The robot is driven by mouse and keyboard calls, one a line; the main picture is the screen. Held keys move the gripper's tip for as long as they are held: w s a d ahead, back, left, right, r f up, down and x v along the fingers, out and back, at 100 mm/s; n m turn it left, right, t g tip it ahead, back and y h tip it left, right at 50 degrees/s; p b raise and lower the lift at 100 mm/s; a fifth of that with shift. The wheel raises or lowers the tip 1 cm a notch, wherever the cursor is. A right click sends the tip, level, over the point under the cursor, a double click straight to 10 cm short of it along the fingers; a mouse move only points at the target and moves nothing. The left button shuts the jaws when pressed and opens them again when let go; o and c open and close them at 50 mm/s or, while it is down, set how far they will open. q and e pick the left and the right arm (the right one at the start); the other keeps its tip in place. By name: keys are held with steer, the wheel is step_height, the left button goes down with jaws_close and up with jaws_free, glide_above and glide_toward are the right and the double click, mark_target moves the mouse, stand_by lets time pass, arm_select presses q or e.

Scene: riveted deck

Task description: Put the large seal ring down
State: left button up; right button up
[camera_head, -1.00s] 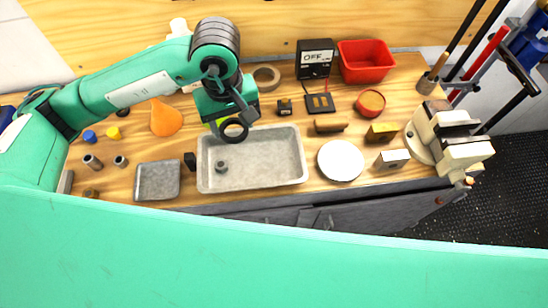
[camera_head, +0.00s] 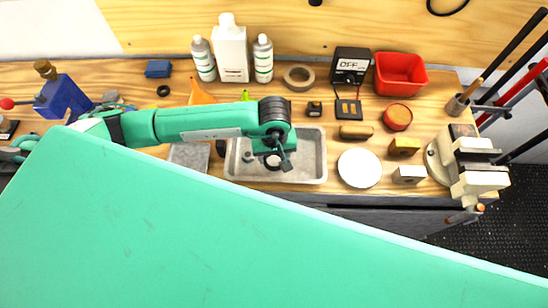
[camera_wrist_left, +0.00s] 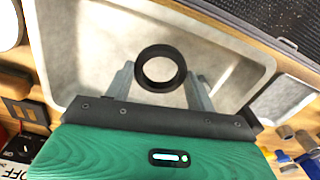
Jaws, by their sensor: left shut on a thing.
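The large seal ring (camera_wrist_left: 160,49) is a thick black ring. My left gripper (camera_wrist_left: 160,76) is shut on it, with a grey finger on either side. In the left wrist view the tray (camera_wrist_left: 85,35) fills the background behind the ring. I cannot tell whether the ring touches the tray floor. My right gripper is not in view.
A small grey part (camera_head: 248,157) sits in the tray's left end. A white disc (camera_head: 360,168) lies right of the tray, with a vise (camera_head: 465,165) farther right. The tray's right half is clear.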

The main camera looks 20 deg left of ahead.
mark_target(274, 159)
arm_select(q)
step_height(274, 159, down, 3)
steer(key=shift+f+p, duration=0.15)
steer(key=shift+p, duration=0.4)
steer(key=shift+f, duration=0.2)
steer(key=shift+f, duration=0.1)
steer(key=shift+f, duration=0.15)
steer(key=o, duration=1)
steer(key=shift+c, duration=0.2)
